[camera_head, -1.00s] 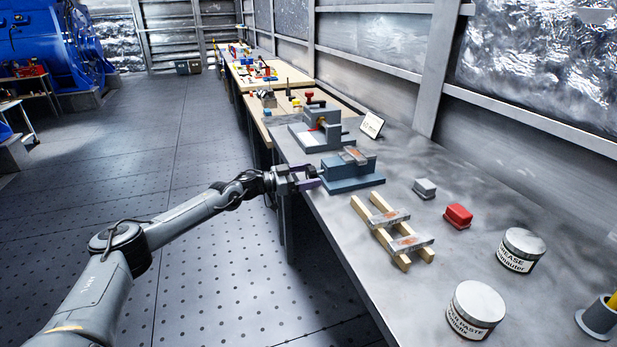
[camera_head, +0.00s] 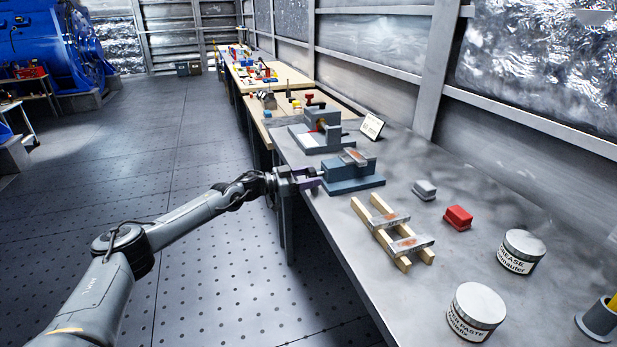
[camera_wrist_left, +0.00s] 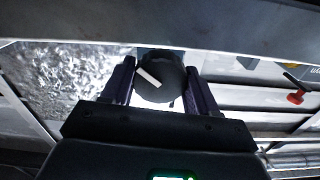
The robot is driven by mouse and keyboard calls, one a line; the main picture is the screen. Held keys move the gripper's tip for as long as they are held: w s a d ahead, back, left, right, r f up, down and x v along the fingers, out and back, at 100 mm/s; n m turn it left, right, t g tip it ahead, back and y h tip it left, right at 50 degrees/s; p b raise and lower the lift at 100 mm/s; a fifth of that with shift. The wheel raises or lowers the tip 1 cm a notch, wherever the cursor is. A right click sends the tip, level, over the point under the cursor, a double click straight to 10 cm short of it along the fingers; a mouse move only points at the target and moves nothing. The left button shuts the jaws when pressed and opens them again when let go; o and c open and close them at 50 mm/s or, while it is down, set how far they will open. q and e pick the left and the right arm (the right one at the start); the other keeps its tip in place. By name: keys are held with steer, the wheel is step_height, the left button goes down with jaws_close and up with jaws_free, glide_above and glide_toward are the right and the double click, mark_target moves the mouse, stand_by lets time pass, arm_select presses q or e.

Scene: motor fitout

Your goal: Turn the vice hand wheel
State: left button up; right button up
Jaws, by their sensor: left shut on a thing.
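The blue-grey vice (camera_head: 352,181) sits at the left edge of the bench, with a metal piece (camera_head: 355,157) on top of it. My left gripper (camera_head: 312,180) reaches in from the left at the vice's near end. In the left wrist view, the black round hand wheel (camera_wrist_left: 160,84) with a white mark lies between the two dark fingers (camera_wrist_left: 158,90). The left gripper is shut on the wheel. The head view barely shows the wheel, as the fingers cover it. My right gripper is in neither view.
Two wooden bars (camera_head: 366,218) carrying metal pieces lie right of the vice. A grey block (camera_head: 425,189), a red block (camera_head: 458,217) and two labelled tins (camera_head: 477,307) stand further right. A grey fixture (camera_head: 320,138) and a small sign (camera_head: 372,126) stand behind the vice.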

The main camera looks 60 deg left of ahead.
arm_select(q)
steer(key=m+p, duration=0.2)
steer(key=shift+r+m, duration=0.2)
steer(key=shift+m, duration=0.1)
steer(key=shift+f+m+p, duration=0.1)
steer(key=shift+m+p, duration=0.5)
steer(key=shift+m, duration=0.3)
steer(key=shift+f+m, duration=0.1)
steer(key=shift+m, duration=0.5)
steer(key=o, duration=1)
steer(key=shift+o, duration=0.2)
